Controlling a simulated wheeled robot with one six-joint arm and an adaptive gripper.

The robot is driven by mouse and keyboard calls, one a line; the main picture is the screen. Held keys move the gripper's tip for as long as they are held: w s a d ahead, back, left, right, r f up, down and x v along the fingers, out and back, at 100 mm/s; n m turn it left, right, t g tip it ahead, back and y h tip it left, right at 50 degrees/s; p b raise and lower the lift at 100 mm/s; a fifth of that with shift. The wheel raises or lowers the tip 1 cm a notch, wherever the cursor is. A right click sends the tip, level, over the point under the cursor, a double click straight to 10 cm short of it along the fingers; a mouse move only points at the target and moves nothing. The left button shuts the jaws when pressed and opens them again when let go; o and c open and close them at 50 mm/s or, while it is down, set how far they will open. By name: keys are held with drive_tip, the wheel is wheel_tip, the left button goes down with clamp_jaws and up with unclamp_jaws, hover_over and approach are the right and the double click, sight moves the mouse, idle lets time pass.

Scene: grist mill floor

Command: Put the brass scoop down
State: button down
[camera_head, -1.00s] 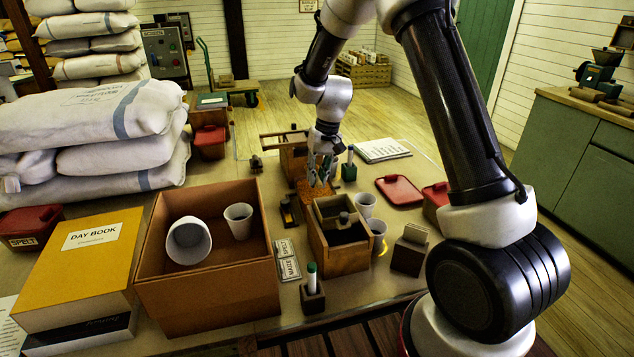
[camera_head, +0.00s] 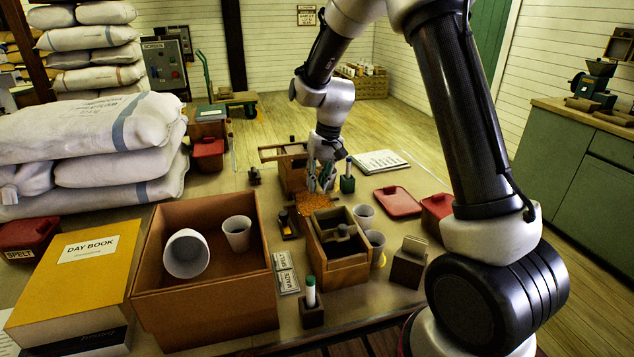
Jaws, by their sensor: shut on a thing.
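My gripper (camera_head: 321,180) is over the far middle of the table, pointing down, its fingers closed. It is just above an orange-brown heap of grain (camera_head: 317,204). The brass scoop in its fingers is too small and too covered to make out clearly. I cannot tell whether it touches the heap or the table.
Close by are a wooden divided box (camera_head: 342,272), a wooden device (camera_head: 291,172), a green holder (camera_head: 347,184) and a red lid (camera_head: 398,201). A large brown box (camera_head: 205,308) with two white cups stands nearer, left. White cups stand to the right of the divided box.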

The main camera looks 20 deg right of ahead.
drive_tip(key=shift+d, duration=0.15)
drive_tip(key=shift+m, duration=0.7)
drive_tip(key=d, duration=0.2)
drive_tip(key=d+f, duration=0.1)
drive_tip(key=d, duration=0.1)
drive_tip(key=shift+w+d+f, duration=0.15)
drive_tip(key=shift+d, duration=0.15)
drive_tip(key=w+d+f+m+t+h, duration=0.15)
drive_tip(key=w+d+m, duration=0.3)
drive_tip(key=m, duration=0.75)
drive_tip(key=shift+t, duration=0.25)
drive_tip(key=f, duration=0.9)
drive_tip(key=shift+s+d+f, duration=0.3)
drive_tip(key=shift+s+f, duration=0.05)
drive_tip(key=shift+s, duration=0.05)
drive_tip(key=shift+f, duration=0.1)
drive_tip(key=c, duration=1.4)
unclamp_jaws()
